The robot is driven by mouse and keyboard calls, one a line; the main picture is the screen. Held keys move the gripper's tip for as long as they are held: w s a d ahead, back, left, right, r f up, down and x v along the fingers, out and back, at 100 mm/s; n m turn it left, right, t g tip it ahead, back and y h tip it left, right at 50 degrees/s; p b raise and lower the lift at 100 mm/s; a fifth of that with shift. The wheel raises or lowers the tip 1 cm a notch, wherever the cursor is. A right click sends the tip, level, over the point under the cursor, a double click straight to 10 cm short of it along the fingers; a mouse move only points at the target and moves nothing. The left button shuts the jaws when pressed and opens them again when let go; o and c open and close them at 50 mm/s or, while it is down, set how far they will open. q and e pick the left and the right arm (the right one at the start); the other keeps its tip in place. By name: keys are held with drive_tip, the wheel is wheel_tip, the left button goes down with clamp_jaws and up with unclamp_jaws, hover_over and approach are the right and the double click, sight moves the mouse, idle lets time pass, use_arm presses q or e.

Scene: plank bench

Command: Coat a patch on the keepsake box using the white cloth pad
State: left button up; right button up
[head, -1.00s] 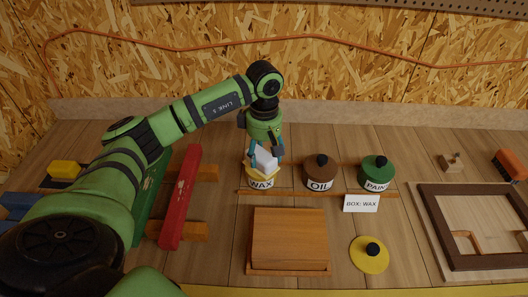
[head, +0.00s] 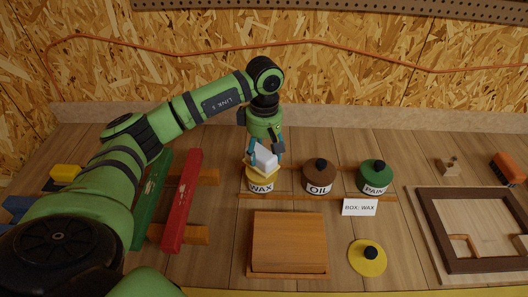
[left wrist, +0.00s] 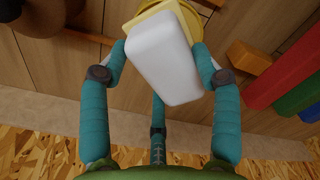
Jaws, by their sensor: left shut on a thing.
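My left gripper (head: 265,150) is shut on the white cloth pad (head: 265,159) at the yellow wax pot (head: 261,181). In the left wrist view the pad (left wrist: 165,58) sits between the teal fingers, with the yellow pot rim just beyond it. The pad is over the pot's opening; I cannot tell whether it touches the wax. The keepsake box (head: 289,240), plain brown wood, lies in front of the pots. The yellow lid (head: 368,260) with a black knob lies to its right. A card (head: 359,207) reads "BOX: WAX". My right gripper is not in view.
The brown oil pot (head: 319,177) and green paint pot (head: 376,178) stand lidded right of the wax pot, behind a wooden strip. Red (head: 182,200) and green bars lie at left on wooden supports. A dark frame (head: 432,240) lies at right.

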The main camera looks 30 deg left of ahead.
sight(265, 151)
use_arm(q)
drive_tip(key=shift+r+p, duration=1.05)
drive_tip(key=shift+r, duration=1.15)
drive_tip(key=shift+d, duration=0.25)
drive_tip(key=s+d+m+b, duration=0.1)
drive_tip(key=s+d+m, duration=0.2)
drive_tip(key=m, duration=0.2)
drive_tip(key=s+d+f+m+b, duration=0.1)
drive_tip(key=s+d+m, duration=0.2)
drive_tip(key=d+m, duration=0.1)
drive_tip(key=s+d+m+b, duration=0.1)
drive_tip(key=s+d+m, duration=0.3)
drive_tip(key=m, duration=0.2)
drive_tip(key=shift+s+d+f, duration=0.1)
drive_tip(key=shift+d+f, duration=0.05)
drive_tip(key=shift+d, duration=0.1)
drive_tip(key=shift+s+d+m, duration=0.15)
drive_tip(key=shift+s+m, duration=0.15)
